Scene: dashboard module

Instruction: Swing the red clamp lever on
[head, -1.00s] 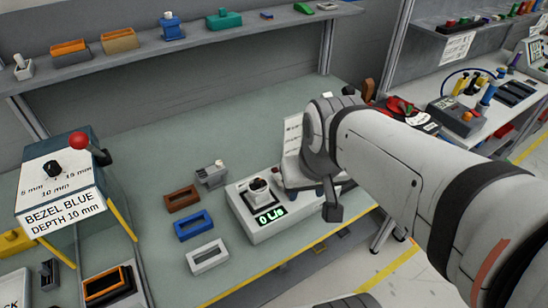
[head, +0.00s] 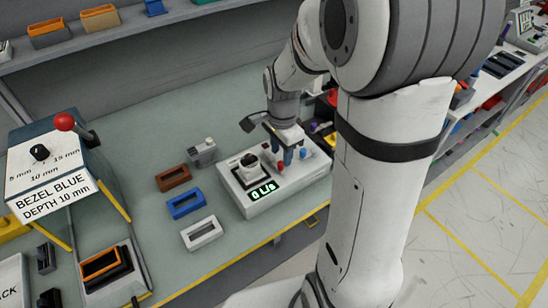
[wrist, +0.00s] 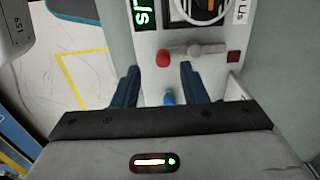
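The red clamp lever shows in the wrist view as a red knob (wrist: 163,58) on the left end of a grey arm (wrist: 190,50), lying across the picture on a light grey test unit (wrist: 215,75). In the head view the unit (head: 290,187) stands on the bench with a green "L/s" display. My gripper (wrist: 160,70) is open, with its two blue fingers apart and nothing visibly held between them. The red knob appears between and just beyond the fingertips; contact cannot be told. In the head view my gripper (head: 282,156) is over the unit's right part and partly hides it.
Brown (head: 173,178), blue (head: 187,204) and white (head: 202,233) frames lie left of the unit. A press with another red-balled lever (head: 64,122) stands farther left.

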